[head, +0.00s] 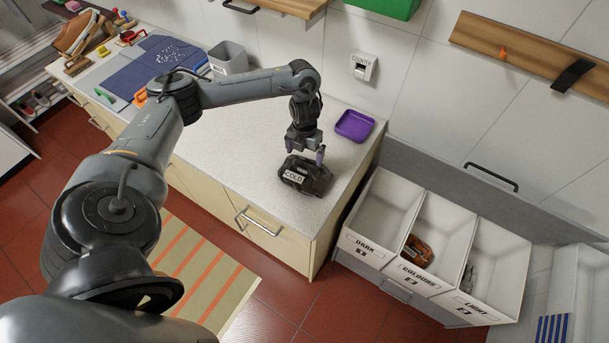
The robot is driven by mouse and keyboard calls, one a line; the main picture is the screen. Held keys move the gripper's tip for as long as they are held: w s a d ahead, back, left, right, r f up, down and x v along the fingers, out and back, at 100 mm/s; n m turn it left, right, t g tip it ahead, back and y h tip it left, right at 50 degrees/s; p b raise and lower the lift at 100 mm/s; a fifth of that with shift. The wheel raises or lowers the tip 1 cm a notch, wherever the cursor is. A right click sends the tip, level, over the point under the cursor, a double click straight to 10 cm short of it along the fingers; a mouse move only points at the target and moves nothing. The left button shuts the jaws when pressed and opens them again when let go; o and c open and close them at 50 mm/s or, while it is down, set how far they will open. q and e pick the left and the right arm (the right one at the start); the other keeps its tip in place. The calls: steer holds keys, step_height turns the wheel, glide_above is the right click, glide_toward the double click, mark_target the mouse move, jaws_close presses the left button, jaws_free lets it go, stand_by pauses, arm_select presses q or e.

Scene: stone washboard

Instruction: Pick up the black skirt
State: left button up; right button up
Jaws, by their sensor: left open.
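The black skirt (318,182) is a dark folded bundle with a white label that seems to read "COLD". It lies on the pale stone worktop (235,180) near the front right corner. My left gripper (305,158) points down right over the skirt, its fingers apart at the skirt's far edge. The jaws are open, and I cannot tell whether the fingertips touch the cloth. My right gripper is out of view.
A purple tray (354,125) sits behind the skirt. Bins labelled DARK (377,217), COLOURS (446,228) and LIGHT (502,246) stand right; DARK looks empty, COLOURS holds an orange-brown item, LIGHT a grey one. A grey container (229,58) stands at the worktop's back.

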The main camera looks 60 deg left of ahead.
mark_target(305, 164)
arm_select(q)
steer(key=shift+s+f+p, duration=0.1)
steer(key=shift+f+p, duration=0.3)
steer(key=shift+f, duration=2.65)
steer(key=c, duration=1.4)
